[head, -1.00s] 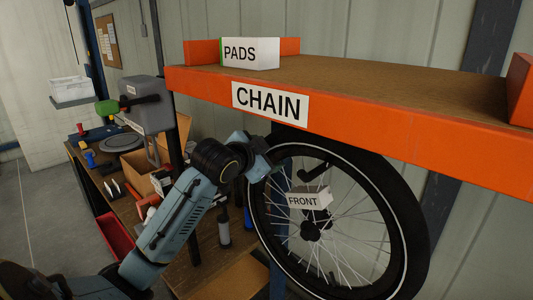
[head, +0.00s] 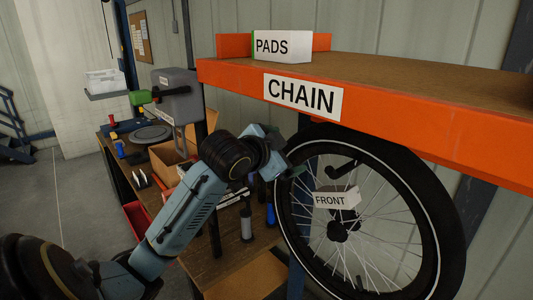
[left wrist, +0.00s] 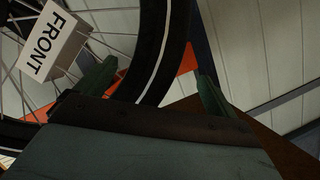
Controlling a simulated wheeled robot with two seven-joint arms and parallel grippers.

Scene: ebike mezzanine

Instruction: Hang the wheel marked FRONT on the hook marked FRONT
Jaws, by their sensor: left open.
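The wheel (head: 454,215) stands upright under the orange shelf, with a black tyre and thin spokes. A white block marked FRONT (head: 330,200) shows in front of the spokes near the hub; it also shows in the left wrist view (left wrist: 55,42). A black hook-like piece (head: 342,170) shows inside the rim, above the hub; I see no separate mark on it. My left gripper (head: 298,171) is at the upper left of the wheel. In the left wrist view its open fingers (left wrist: 155,88) are on either side of the tyre (left wrist: 162,45). My right gripper is not in view.
The orange shelf (head: 390,128), labelled CHAIN, juts over the wheel and hides part of its top. A PADS box (head: 284,46) stands on it. A cluttered workbench (head: 216,262) lies behind my left arm. Open floor (head: 85,205) is at left.

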